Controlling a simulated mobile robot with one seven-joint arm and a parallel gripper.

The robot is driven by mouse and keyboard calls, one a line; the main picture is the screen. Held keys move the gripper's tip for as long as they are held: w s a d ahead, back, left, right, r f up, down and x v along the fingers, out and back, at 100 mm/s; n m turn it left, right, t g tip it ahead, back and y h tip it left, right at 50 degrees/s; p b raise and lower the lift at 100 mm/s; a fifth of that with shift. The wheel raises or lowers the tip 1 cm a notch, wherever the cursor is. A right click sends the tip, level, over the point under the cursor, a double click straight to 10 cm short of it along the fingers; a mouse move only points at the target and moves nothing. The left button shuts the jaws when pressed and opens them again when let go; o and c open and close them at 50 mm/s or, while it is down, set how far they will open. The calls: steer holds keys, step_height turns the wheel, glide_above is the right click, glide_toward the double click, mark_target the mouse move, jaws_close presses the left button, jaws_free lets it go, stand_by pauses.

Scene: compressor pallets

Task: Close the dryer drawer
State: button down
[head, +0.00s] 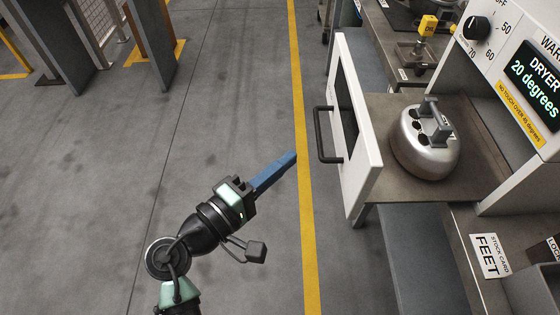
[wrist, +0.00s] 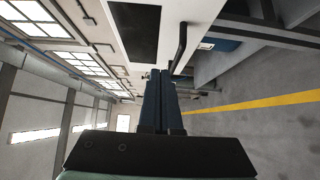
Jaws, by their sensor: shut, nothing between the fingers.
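The dryer drawer (head: 405,95) is pulled out of the dryer at the right of the head view, with a white front panel (head: 361,166), a dark window and a black bar handle (head: 321,135). A silver compressor part (head: 424,145) sits on its tray. My gripper (head: 292,156) is shut and empty, with blue fingers, apart from the front panel and to the left of the handle's lower end. In the wrist view the shut fingers (wrist: 163,75) point toward the white panel (wrist: 158,50), with the handle (wrist: 181,47) just right of the fingertips.
The dryer's display (head: 537,85) reads 20 degrees, beside a black dial (head: 477,28). A bench with a "FEET" stock card (head: 489,256) stands below right. Open grey floor with a yellow line (head: 302,200) lies left of the drawer.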

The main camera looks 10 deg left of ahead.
mark_target(343, 133)
steer(key=w+d, duration=0.6)
steer(key=shift+d+p, duration=0.1)
steer(key=shift+p, duration=0.25)
steer(key=shift+w+d, duration=0.15)
steer(key=shift+d, duration=0.2)
steer(key=shift+d, duration=0.1)
